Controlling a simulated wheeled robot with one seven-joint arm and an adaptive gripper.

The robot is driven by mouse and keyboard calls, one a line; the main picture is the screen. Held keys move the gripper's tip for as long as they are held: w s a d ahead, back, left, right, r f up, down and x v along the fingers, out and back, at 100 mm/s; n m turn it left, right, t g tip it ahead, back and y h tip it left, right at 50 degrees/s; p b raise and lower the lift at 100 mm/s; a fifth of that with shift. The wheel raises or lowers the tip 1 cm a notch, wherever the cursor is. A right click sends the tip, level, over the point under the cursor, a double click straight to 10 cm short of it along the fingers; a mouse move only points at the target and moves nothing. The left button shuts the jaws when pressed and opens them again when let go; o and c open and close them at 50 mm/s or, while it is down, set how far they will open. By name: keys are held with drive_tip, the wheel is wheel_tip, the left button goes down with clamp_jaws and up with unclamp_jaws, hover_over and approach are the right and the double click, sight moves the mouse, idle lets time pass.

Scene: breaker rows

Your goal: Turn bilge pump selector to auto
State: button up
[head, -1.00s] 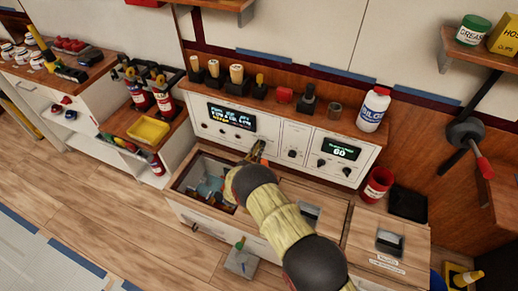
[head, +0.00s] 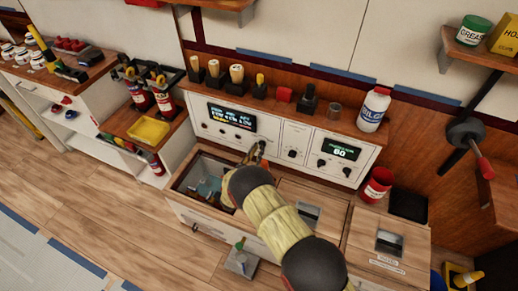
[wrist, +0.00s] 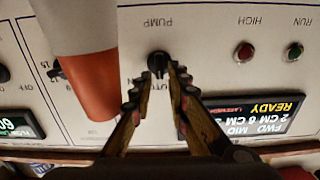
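The selector is a small dark knob (wrist: 158,63) under the word PUMP on a white panel, which appears upside down in the wrist view. A label partly covered by my fingers, seemingly AUTO, is beside the knob. My gripper (wrist: 161,72) reaches the panel with one fingertip on each side of the knob. The gap is about the knob's width, and I cannot tell whether the fingers press on it. In the head view my gripper (head: 255,152) is at the console front (head: 268,128), where it largely hides the knob.
A lit display (wrist: 250,118) and red (wrist: 245,52) and green (wrist: 294,52) buttons are near the knob. A white-and-orange cylinder (wrist: 95,80), which I cannot identify, crosses the wrist view. A white bottle (head: 373,108) stands on the console's top shelf.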

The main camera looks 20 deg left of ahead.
drive_tip(key=s, duration=1)
drive_tip(key=shift+a, duration=0.35)
drive_tip(key=shift+f, duration=0.1)
